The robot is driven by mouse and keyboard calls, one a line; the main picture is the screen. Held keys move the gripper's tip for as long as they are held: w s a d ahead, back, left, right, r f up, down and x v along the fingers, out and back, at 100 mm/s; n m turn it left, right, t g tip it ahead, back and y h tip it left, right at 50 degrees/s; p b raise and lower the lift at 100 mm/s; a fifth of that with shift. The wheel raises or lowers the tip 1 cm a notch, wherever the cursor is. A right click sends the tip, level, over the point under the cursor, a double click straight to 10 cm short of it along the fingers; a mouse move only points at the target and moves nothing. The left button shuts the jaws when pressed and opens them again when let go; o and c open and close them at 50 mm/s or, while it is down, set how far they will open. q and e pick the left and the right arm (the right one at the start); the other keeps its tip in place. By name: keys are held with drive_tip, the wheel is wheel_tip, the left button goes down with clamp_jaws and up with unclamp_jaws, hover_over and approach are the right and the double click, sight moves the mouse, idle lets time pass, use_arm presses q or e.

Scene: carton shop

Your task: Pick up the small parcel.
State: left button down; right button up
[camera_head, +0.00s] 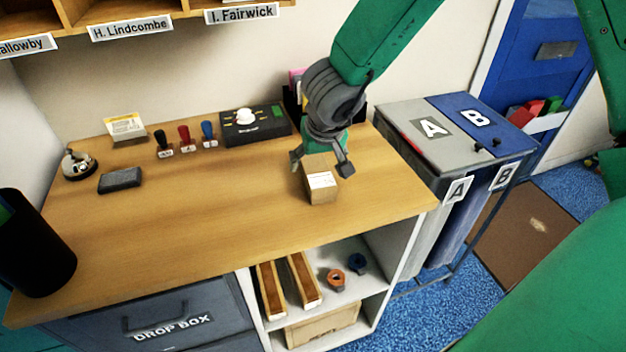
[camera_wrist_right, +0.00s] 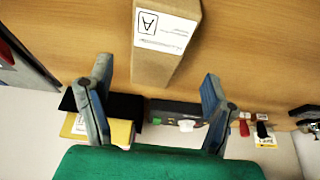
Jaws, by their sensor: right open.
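The small parcel (camera_head: 318,192) is a brown cardboard box with a white label on top. It rests on the wooden counter near its front right part. In the right wrist view the parcel (camera_wrist_right: 168,68) shows its label marked A. My right gripper (camera_head: 321,166) is open and empty just above and behind the parcel. Its two fingers are spread to either side in the right wrist view (camera_wrist_right: 157,78), with the parcel beyond the gap between them. I cannot tell whether a finger touches it. My left gripper is not in view.
A black device (camera_head: 255,125), several stamps (camera_head: 185,138), a dark pad (camera_head: 120,180) and a bell (camera_head: 78,164) stand on the counter (camera_head: 190,215). Bins A (camera_head: 410,112) and B (camera_head: 470,100) stand to the right. The counter left of the parcel is clear.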

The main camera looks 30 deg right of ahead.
sight(316, 169)
drive_tip(key=shift+w+f, duration=0.1)
drive_tip(key=shift+f, duration=0.2)
drive_tip(key=b+x, duration=0.1)
drive_tip(key=x, duration=0.1)
drive_tip(key=d+x, duration=0.1)
drive_tip(key=x, duration=0.2)
drive_tip(key=shift+b, duration=0.35)
drive_tip(key=shift+a+r, duration=0.1)
drive_tip(key=shift+a, duration=0.25)
drive_tip(key=c, duration=0.4)
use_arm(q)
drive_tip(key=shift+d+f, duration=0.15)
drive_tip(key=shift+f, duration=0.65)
use_arm(e)
drive_tip(key=c, duration=1)
